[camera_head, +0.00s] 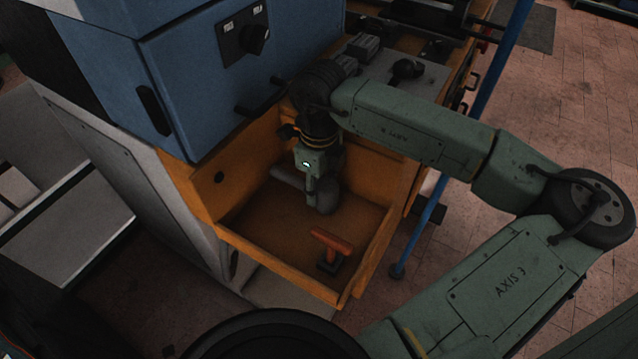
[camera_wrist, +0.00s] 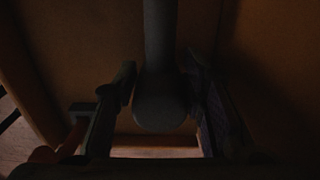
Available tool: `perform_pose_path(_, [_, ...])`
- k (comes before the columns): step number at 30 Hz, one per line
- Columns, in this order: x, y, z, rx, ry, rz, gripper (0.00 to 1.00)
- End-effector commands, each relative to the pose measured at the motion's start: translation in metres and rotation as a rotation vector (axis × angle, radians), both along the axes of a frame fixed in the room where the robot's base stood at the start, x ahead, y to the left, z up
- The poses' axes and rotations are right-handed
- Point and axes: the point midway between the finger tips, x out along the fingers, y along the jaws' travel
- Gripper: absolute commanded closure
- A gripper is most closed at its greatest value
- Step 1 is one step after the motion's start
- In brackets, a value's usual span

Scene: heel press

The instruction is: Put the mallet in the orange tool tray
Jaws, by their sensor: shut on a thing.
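The orange tool tray (camera_head: 282,272) is an open box below the blue machine. My gripper (camera_head: 316,198) reaches down inside its walls from above, near the back. It is shut on the mallet (camera_head: 285,178), a dark grey rounded piece showing beside the fingers. In the wrist view the mallet (camera_wrist: 160,108) is a dark bar with a rounded end, lying between the two fingers (camera_wrist: 160,82). The rest of the mallet is hidden by my gripper and the dark. I cannot tell whether it touches the tray floor.
A tool with a red-orange handle (camera_head: 332,242) and a dark block stands in the tray's front part. The blue machine cabinet (camera_head: 205,85) rises close behind and left. A blue post (camera_head: 428,218) stands to the right. Bare tray floor lies left of the red-handled tool.

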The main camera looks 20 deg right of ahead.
Motion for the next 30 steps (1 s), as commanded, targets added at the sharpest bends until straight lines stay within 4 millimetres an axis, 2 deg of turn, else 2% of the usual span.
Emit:
perform_pose_path(2, [0.0,0.0,-0.003,0.0,-0.001,0.0,1.0])
perform_pose_path(3, [0.0,0.0,-0.002,0.0,0.0,0.0,0.6])
perform_pose_path(11, [0.0,0.0,-0.001,0.0,0.0,0.0,0.43])
perform_pose_path(20, [0.0,0.0,-0.001,0.0,0.0,0.0,0.42])
perform_pose_path(24, [0.0,0.0,0.005,-0.002,-0.001,0.0,0.42])
perform_pose_path(26, [0.001,-0.001,0.013,-0.002,-0.002,-0.001,0.42])
perform_pose_path(30, [0.001,-0.001,0.043,-0.005,-0.002,-0.001,0.42])
